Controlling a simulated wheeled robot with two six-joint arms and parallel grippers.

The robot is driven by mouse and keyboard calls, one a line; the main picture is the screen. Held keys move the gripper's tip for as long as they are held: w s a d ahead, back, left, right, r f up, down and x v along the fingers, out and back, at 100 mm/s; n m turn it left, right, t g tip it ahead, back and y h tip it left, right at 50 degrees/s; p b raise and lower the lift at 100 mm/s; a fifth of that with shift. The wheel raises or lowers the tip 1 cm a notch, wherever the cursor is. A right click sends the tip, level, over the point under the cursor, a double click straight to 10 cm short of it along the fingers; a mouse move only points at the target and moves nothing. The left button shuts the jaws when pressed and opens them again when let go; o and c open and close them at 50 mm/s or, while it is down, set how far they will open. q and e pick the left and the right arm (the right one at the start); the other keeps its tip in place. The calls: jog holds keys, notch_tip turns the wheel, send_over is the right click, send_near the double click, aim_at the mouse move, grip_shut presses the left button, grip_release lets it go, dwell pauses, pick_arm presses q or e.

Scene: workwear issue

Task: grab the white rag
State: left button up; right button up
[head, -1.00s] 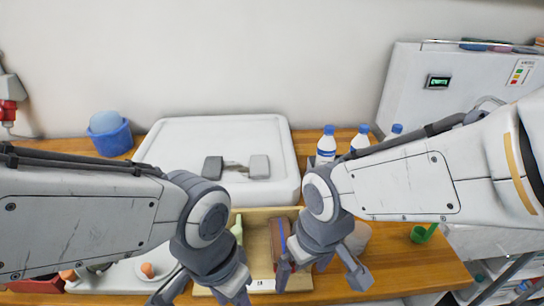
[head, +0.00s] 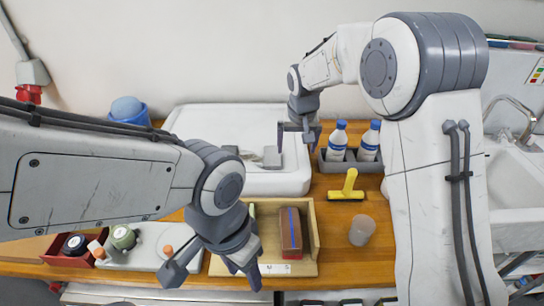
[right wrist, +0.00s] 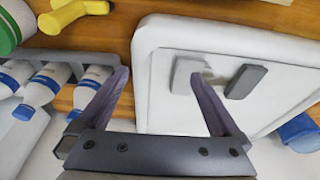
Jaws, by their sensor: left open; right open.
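No clear white rag shows. A small pale piece (right wrist: 214,75) lies between two grey blocks on the white flat-topped case in the right wrist view; I cannot tell whether it is the rag. In the head view the case (head: 200,125) stands against the wall, its grey block (head: 272,156) near my right gripper. My right gripper (head: 297,137) is open and empty above the case's right edge; its spread fingers (right wrist: 158,82) show in the right wrist view.
The wooden tray (head: 313,215) holds a brown box (head: 291,233). A grey caddy (head: 330,165) with bottles (head: 338,140) stands right of the case.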

send_near(272, 154)
jog(key=s+r, duration=0.1)
jog(key=x, duration=0.1)
jog(key=p+x, duration=0.1)
jog(key=x, duration=0.2)
jog(key=shift+w+a+f, duration=0.1)
jog(key=shift+a, duration=0.15)
jog(key=p+x, duration=0.2)
jog(key=x, duration=0.1)
jog(key=p+x, duration=0.1)
jog(key=shift+w+d+f, duration=0.25)
jog(key=shift+d+f, duration=0.05)
jog(key=shift+f, duration=0.05)
jog(key=shift+w+f, duration=0.1)
jog(key=shift+f, duration=0.2)
jog(key=c, duration=1.3)
jog(key=shift+c, duration=0.2)
jog(key=shift+r, duration=0.15)
